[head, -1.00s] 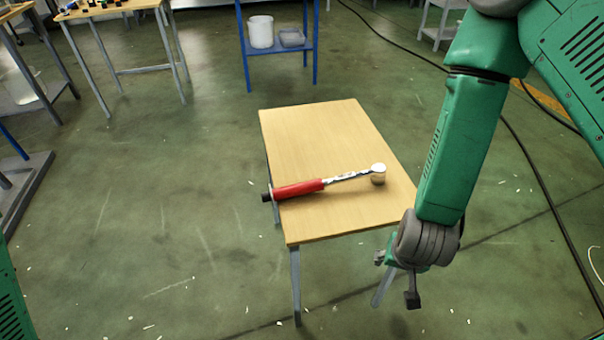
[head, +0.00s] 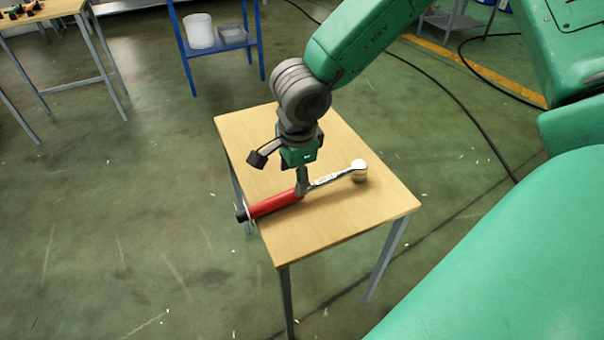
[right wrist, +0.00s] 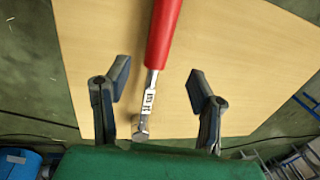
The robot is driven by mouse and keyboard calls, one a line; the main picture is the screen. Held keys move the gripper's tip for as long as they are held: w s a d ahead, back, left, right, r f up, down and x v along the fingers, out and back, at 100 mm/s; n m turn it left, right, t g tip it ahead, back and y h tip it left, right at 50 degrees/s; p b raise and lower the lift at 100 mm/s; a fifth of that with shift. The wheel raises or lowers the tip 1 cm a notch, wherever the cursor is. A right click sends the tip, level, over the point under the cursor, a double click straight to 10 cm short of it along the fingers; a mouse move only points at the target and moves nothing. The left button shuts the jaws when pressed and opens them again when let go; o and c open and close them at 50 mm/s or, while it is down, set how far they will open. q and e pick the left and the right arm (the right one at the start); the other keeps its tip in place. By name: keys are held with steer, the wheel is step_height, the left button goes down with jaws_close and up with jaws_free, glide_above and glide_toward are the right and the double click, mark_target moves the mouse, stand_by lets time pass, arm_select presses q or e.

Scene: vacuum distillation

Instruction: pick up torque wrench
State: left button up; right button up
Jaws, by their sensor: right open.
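The torque wrench (head: 276,203) lies on the small wooden table (head: 325,228), with a red handle, a black end over the table's left edge and a silver shaft and head towards the right. My right gripper (head: 302,190) points down over the wrench, close to where the red handle meets the shaft, and hides part of it. In the right wrist view the wrench (right wrist: 160,35) runs between the two spread fingers of the open gripper (right wrist: 158,82), apart from both. I cannot tell the exact height of the fingertips above the table. My left gripper is not in view.
A blue shelf (head: 234,38) with a white bucket (head: 199,31) stands behind the table. Another wooden table (head: 45,12) is at the upper left. Black cables (head: 440,95) lie on the floor at the right. The floor at the left is open.

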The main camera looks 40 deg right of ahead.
mark_target(311, 189)
steer(key=shift+w+f, duration=0.15)
steer(key=shift+f, duration=0.8)
steer(key=shift+d+f+b, duration=0.15)
steer(key=shift+f+b, duration=0.3)
steer(key=shift+b, duration=0.05)
steer(key=f+b, duration=0.1)
steer(key=f, duration=0.2)
steer(key=f+b, duration=0.1)
steer(key=shift+w+d+f+b, duration=0.2)
steer(key=shift+d+f+b, duration=0.05)
steer(key=shift+d+b, duration=0.1)
steer(key=shift+a+r, duration=0.1)
jaws_close()
